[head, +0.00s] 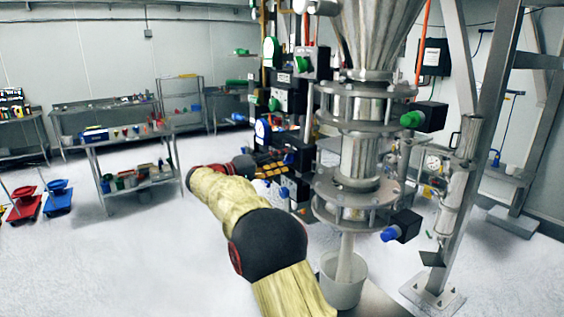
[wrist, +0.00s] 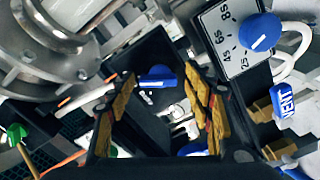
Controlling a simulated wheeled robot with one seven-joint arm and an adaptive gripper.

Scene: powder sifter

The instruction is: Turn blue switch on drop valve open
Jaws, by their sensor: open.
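In the wrist view a blue switch (wrist: 157,75) sits on a dark box, seen between the tips of my gripper (wrist: 155,92). The fingers, with worn yellow pads, are spread on either side of it. I cannot tell whether they touch it. In the head view my gripper (head: 275,166) is by the dark control boxes left of the steel column, with its tips partly hidden. Another blue switch (head: 389,234) is on a black box (head: 406,223) at the column's lower flange. No readable label marks the drop valve.
A blue timer knob (wrist: 260,31) and a blue VENT tag (wrist: 285,100) are close on the right. Steel flanges (wrist: 45,45) crowd the upper left. A white bucket (head: 344,282) stands under the column.

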